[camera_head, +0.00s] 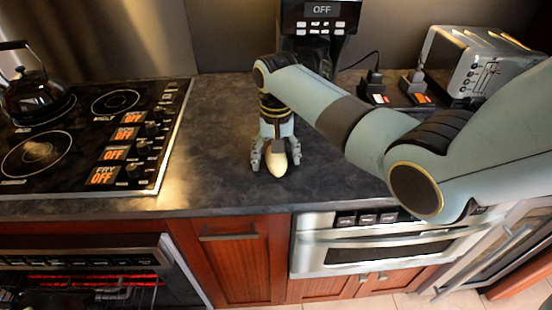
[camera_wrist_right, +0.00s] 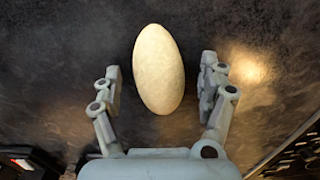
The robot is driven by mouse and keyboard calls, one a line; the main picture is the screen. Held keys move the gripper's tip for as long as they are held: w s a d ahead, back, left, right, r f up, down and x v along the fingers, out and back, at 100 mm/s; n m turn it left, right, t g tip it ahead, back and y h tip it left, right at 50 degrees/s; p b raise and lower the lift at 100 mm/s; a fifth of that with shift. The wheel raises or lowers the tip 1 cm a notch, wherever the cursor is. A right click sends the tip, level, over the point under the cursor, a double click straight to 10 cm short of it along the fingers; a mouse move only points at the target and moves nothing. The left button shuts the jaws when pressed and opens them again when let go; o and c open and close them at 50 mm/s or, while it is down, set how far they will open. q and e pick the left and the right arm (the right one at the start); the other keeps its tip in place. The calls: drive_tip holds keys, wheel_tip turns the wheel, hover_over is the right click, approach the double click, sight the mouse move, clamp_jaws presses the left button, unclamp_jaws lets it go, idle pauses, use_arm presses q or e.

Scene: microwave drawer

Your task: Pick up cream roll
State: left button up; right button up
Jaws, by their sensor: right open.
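The cream roll (camera_head: 277,163) is a pale, smooth oval lying on the dark countertop. In the right wrist view the cream roll (camera_wrist_right: 158,70) sits between and slightly beyond my fingertips, with its long side running away from the palm. My right gripper (camera_head: 276,158) points down over it with a finger on either side. In the wrist view the right gripper (camera_wrist_right: 162,85) is open, with a visible gap between each finger and the roll. My left gripper is not in view.
A cooktop (camera_head: 92,135) with a kettle (camera_head: 38,95) is at the left. A coffee machine (camera_head: 320,22) stands at the back. A toaster (camera_head: 478,62) is at the back right. Bare countertop (camera_head: 215,140) surrounds the roll. A microwave drawer (camera_head: 385,245) and wooden cabinet (camera_head: 240,265) are below.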

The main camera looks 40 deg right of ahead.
drive_tip(key=c, duration=1.3)
drive_tip(key=shift+o, duration=0.2)
